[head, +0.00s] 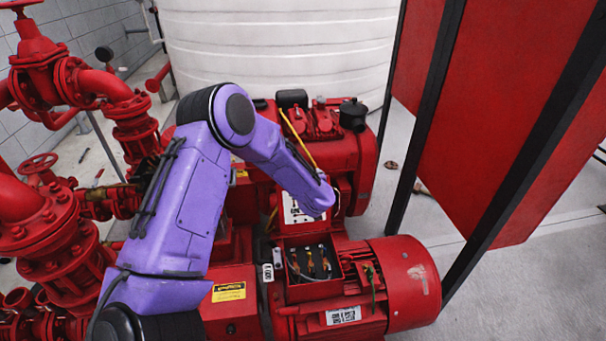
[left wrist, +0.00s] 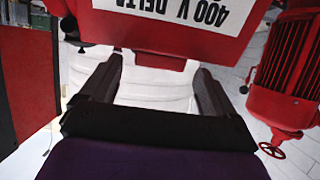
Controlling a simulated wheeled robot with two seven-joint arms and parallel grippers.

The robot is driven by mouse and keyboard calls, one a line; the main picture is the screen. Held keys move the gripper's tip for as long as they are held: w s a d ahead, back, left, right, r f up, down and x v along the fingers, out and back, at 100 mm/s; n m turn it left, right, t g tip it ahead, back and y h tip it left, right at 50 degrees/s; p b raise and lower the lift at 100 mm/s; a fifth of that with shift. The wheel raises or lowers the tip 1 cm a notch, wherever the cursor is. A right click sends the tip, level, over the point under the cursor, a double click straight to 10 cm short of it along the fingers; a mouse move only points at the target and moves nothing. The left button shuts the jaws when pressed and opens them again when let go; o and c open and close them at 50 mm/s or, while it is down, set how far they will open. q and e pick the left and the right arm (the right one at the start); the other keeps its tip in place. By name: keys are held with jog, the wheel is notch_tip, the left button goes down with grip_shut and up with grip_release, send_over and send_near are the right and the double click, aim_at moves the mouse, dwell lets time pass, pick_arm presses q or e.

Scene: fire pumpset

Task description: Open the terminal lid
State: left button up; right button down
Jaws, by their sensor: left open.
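The terminal lid (head: 297,209) is red with a white label and stands raised at the back of the terminal box (head: 312,268). The box is open on top, and its terminals and wires show inside. In the left wrist view the lid (left wrist: 165,32) fills the top, its label reading "400 V DELTA". My left gripper (left wrist: 157,68) is open, its two fingers close to the lid's edge with nothing visible held between them. I cannot tell whether they touch the lid. In the head view my purple left arm hides the fingers. My right gripper is not in view.
The red motor (head: 400,285) carries the box. A red engine (head: 345,165) stands behind it. Red pipes and valves (head: 50,235) crowd the left. A red panel with black posts (head: 480,110) stands at the right. A white tank (head: 285,50) is at the back.

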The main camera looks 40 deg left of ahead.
pick_arm(q)
jog(key=shift+w+a+f, duration=0.3)
jog(key=shift+w+a, duration=0.15)
jog(key=shift+a, duration=0.05)
jog(key=shift+c, duration=0.3)
jog(key=c, duration=1.5)
jog(key=shift+o, duration=0.2)
jog(key=shift+s+d, duration=0.1)
jog(key=shift+d, duration=0.05)
jog(key=shift+t+y, duration=0.5)
jog(key=shift+y, duration=0.1)
jog(key=p+v, duration=0.1)
jog(key=v, duration=0.4)
jog(key=shift+s+d+f, duration=0.15)
jog(key=shift+f, duration=0.05)
jog(key=o, duration=1.5)
